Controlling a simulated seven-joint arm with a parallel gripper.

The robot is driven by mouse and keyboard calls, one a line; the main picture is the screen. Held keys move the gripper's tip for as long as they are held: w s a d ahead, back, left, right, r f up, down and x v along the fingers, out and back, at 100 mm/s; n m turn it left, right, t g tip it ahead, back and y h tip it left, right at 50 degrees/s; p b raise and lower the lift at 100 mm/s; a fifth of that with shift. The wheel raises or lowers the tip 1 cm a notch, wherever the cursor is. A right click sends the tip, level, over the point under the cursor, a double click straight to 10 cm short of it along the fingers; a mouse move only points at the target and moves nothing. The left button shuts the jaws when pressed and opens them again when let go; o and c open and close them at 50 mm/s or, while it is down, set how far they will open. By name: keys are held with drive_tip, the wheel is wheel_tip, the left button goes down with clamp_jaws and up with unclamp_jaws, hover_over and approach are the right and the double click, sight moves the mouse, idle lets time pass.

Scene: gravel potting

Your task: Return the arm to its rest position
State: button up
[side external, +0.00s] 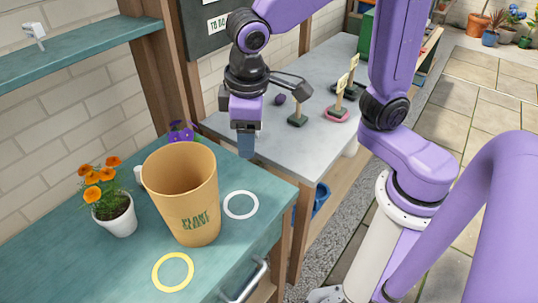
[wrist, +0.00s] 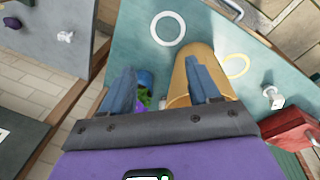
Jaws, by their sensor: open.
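My gripper (side external: 246,150) hangs fingers-down above the teal bench, above and to the right of the tan tub's rim in the side view. In the wrist view my gripper (wrist: 161,75) shows two blue fingers spread apart with nothing held between them. The tan tub (side external: 193,214) stands upright on the bench, with dark lettering on its side. It also shows in the wrist view, partly behind a finger (wrist: 180,92).
A white pot (side external: 121,222) with orange flowers stands left of the tub; purple flowers (side external: 181,133) show behind it. A white ring (side external: 240,193) and yellow ring (side external: 158,283) mark the bench (side external: 60,262). A grey table (side external: 262,150) holds small label stands.

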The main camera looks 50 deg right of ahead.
drive_tip(key=s+d+f+n, duration=0.1)
drive_tip(key=s+d+n, duration=0.1)
drive_tip(key=s+d, duration=0.3)
drive_tip(key=s+d+f+n+g+y, duration=0.1)
drive_tip(key=s+d+f+n, duration=0.1)
drive_tip(key=s+d, duration=0.4)
drive_tip(key=s+n, duration=0.1)
drive_tip(key=s, duration=0.2)
drive_tip(key=shift+d, duration=0.2)
